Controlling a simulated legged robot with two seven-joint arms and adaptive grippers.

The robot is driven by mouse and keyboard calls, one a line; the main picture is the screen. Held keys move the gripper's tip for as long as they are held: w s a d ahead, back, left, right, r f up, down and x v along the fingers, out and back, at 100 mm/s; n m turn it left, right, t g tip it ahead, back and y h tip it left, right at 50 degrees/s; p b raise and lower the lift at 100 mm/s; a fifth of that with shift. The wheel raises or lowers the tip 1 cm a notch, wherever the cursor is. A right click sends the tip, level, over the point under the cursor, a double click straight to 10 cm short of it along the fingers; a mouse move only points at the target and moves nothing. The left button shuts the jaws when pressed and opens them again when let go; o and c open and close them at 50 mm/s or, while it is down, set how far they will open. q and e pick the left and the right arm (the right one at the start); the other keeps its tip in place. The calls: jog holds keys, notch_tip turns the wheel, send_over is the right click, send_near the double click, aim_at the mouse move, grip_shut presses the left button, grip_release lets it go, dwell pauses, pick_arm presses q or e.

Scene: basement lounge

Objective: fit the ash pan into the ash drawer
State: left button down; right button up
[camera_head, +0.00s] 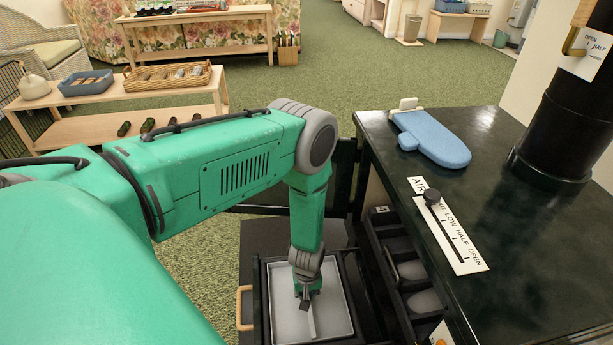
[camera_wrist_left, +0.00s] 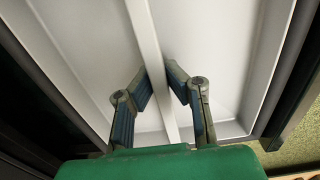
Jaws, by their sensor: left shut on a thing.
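The ash pan (camera_head: 281,310) is a pale grey shallow tray with a thin upright bar across its middle. It lies within the outline of the black ash drawer (camera_head: 263,309), which has a wooden handle (camera_head: 241,308) on its left side. I cannot tell whether the pan rests on the drawer's floor. My left gripper (camera_head: 306,303) comes down from above and is shut on the pan's middle bar. In the left wrist view my left fingers (camera_wrist_left: 160,82) sit on both sides of that bar (camera_wrist_left: 150,52). My right gripper is not in view.
The dark stove top (camera_head: 400,150) at right holds a blue mitt (camera_head: 435,138) and an air slider plate (camera_head: 447,228). A black flue pipe (camera_head: 565,120) rises behind. A dark rack (camera_head: 388,260) with compartments stands right of the drawer. A low wooden shelf (camera_head: 110,110) is far left.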

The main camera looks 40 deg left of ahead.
pick_arm(q)
jog(key=shift+d, duration=0.1)
jog(key=shift+f, duration=0.1)
jog(key=c, duration=2.1)
grip_release()
jog(key=shift+f+b, duration=0.1)
jog(key=shift+b, duration=0.2)
jog(key=o, duration=0.5)
jog(key=shift+c, duration=0.2)
